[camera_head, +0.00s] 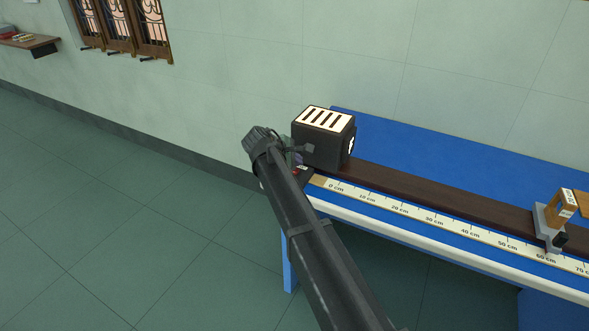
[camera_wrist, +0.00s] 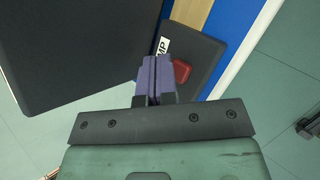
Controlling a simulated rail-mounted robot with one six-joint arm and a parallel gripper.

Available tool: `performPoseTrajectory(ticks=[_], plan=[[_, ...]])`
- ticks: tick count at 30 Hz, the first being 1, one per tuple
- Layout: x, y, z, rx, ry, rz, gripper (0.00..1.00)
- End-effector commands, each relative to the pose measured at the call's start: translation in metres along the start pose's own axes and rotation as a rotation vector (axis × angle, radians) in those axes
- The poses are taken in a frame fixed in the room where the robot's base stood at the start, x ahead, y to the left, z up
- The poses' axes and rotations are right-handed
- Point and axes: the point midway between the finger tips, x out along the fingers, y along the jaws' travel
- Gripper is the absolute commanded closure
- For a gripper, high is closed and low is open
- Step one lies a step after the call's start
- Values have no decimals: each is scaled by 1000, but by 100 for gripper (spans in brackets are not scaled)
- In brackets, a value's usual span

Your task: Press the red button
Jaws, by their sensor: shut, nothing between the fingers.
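The red button (camera_wrist: 182,71) is a small red block on a dark switch box (camera_wrist: 203,55) in the wrist view. A white label partly reading "MP" (camera_wrist: 163,46) is on the same box. My gripper (camera_wrist: 156,74) has purple fingers, shut together with nothing between them. In the wrist view the fingertips appear just left of the button and overlap the box; I cannot tell whether they touch it. In the head view the dark switch box (camera_head: 300,178) sits at the bench's left end, and my arm hides part of it.
A black lamp housing (camera_head: 322,138) with a slotted pale top stands close beside the switch box. A ruler (camera_head: 430,218) and dark rail run right along the blue bench (camera_head: 400,153). A small holder (camera_head: 553,220) stands on the rail. The floor left of the bench is clear.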

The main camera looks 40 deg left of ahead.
Motion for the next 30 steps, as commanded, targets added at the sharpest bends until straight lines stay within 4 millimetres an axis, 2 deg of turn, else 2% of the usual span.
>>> performPoseTrajectory(ticks=[7,30], plan=[[7,-5,-5,0,0,0,100],[9,-7,-7,0,0,0,100]])
